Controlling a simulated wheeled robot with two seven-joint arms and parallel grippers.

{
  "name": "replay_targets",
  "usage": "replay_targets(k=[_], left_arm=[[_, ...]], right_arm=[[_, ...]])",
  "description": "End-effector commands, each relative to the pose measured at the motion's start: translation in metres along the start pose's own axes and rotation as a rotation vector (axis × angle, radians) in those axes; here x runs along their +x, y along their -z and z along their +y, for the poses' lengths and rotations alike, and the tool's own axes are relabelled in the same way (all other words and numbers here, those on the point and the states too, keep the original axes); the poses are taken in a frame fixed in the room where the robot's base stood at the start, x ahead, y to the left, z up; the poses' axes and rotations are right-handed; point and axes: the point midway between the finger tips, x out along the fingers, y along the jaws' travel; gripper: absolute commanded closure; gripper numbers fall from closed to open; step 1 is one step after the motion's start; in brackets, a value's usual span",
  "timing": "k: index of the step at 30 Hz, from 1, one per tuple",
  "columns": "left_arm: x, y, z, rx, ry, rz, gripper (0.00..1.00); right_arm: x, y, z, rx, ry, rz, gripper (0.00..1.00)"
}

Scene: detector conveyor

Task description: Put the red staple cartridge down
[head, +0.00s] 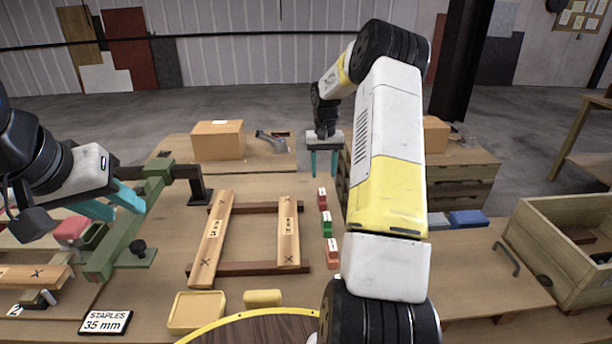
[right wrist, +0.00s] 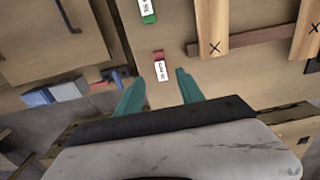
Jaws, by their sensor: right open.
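A dark red staple cartridge (head: 322,198) with a white label lies on the bench, at the far end of a short column of cartridges. In the right wrist view the red cartridge (right wrist: 159,56) lies just beyond the fingertips, roughly in line with the gap between them. My right gripper (head: 323,174) points down with its teal fingers apart and nothing between them. It also shows in the right wrist view (right wrist: 160,78). My left gripper (head: 127,213) is at the left, near a green metal frame, with its fingers apart and no object visible between them.
A green cartridge (head: 327,223) and an orange-red cartridge (head: 332,252) lie nearer in the same column. A wooden frame (head: 288,236) stands close to their left. A cardboard box (head: 218,140) is behind. A "STAPLES 35 mm" sign (head: 105,322) and an open crate (head: 533,232) flank the bench.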

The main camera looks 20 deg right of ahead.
Motion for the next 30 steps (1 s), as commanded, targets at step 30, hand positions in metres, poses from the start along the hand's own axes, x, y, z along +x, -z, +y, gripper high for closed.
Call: replay_targets(k=[30], left_arm=[[0.000, 0.000, 0.000, 0.000, 0.000, 0.000, 0.64]], right_arm=[[-0.229, -0.297, -0.088, -0.256, 0.157, 0.428, 0.55]])
